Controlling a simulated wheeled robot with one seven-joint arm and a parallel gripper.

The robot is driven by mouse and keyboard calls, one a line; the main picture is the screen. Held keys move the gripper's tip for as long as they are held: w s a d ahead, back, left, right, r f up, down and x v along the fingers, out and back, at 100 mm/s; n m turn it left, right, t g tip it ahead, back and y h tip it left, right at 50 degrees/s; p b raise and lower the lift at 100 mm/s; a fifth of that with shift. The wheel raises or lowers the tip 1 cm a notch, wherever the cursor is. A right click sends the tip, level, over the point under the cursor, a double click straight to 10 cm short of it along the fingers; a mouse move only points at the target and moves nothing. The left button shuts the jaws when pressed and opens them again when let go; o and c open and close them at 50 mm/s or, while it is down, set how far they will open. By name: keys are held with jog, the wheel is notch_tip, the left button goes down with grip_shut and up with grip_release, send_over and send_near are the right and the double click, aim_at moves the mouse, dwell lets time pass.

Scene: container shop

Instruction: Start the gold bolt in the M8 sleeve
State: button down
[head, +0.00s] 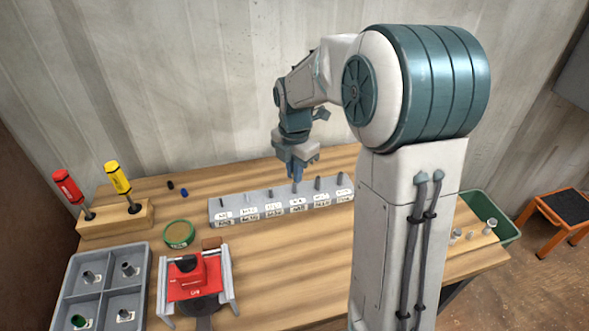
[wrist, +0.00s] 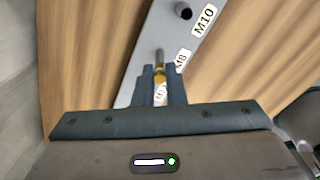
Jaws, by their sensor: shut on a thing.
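My gripper (head: 296,178) is over the grey labelled rack (head: 219,211) in the head view. In the wrist view the blue fingers of my gripper (wrist: 159,78) are shut on the gold bolt (wrist: 160,73), which shows as a narrow gold strip between them. A grey peg or shank end (wrist: 159,55) shows just past the gold, beside the M8 label (wrist: 182,60). I cannot tell whether the bolt is seated in the rack, touching it or just above it. I cannot identify the M8 sleeve for certain in either view.
A grey compartment tray (head: 105,252) holds several small cylinders. A red fixture (head: 194,278) stands beside it, near a green round tin (head: 179,234). Red (head: 67,187) and yellow (head: 117,178) screwdrivers stand in a wooden block (head: 115,217). A green bin (head: 478,206) is at right.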

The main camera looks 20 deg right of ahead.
jog(key=shift+f+b, duration=0.55)
jog(key=shift+f, duration=0.3)
jog(key=m, duration=0.4)
jog(key=shift+m, duration=0.4)
jog(key=m, duration=0.9)
jog(key=shift+m, duration=0.3)
jog(key=m, duration=0.5)
jog(key=c, duration=1.4)
grip_release()
jog(key=shift+m, duration=0.3)
